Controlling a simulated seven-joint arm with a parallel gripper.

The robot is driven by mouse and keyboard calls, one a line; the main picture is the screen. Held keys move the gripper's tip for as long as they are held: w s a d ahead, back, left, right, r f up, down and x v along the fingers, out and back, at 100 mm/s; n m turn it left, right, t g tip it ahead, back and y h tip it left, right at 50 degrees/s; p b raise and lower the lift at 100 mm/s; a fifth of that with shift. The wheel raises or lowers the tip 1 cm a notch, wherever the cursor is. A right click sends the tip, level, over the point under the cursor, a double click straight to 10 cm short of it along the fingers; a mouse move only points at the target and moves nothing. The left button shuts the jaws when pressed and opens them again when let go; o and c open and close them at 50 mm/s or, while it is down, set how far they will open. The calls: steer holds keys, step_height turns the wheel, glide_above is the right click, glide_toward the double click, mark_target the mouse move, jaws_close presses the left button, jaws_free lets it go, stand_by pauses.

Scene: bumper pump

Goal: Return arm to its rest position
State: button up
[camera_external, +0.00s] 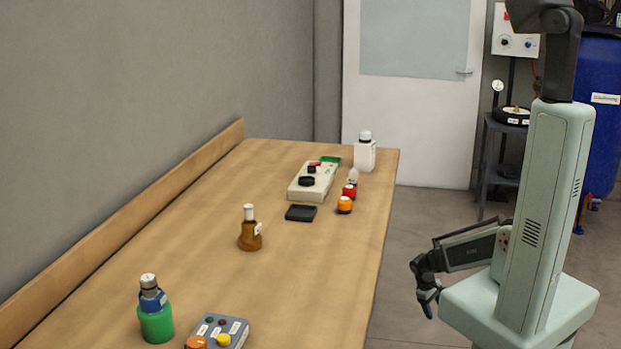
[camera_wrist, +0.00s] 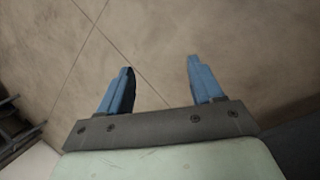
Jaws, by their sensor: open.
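My gripper (camera_external: 428,300) hangs low beside my base, off the right edge of the wooden table (camera_external: 190,225) and apart from it. My arm is folded in close to my body. In the wrist view, my gripper's two blue fingers (camera_wrist: 158,85) are spread apart with nothing between them. Only bare floor (camera_wrist: 150,30) shows beyond the fingers.
On the table stand a brown bottle (camera_external: 250,236), a white bottle (camera_external: 365,156), a green container (camera_external: 156,324), a grey button box (camera_external: 235,328) and a cream device (camera_external: 300,190). A dark stand (camera_external: 483,165) and blue barrel (camera_external: 598,120) are behind me. Floor between table and base is clear.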

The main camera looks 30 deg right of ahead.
steer(key=s+a+f+m+g+y, duration=0.1)
steer(key=s+a+g, duration=0.1)
steer(key=s+a, duration=0.5)
steer(key=s+a+f+m+g+y, duration=0.1)
steer(key=s+a, duration=0.6)
steer(key=s, duration=0.7)
steer(key=shift+f+g+y, duration=0.65)
steer(key=shift+g+y, duration=0.15)
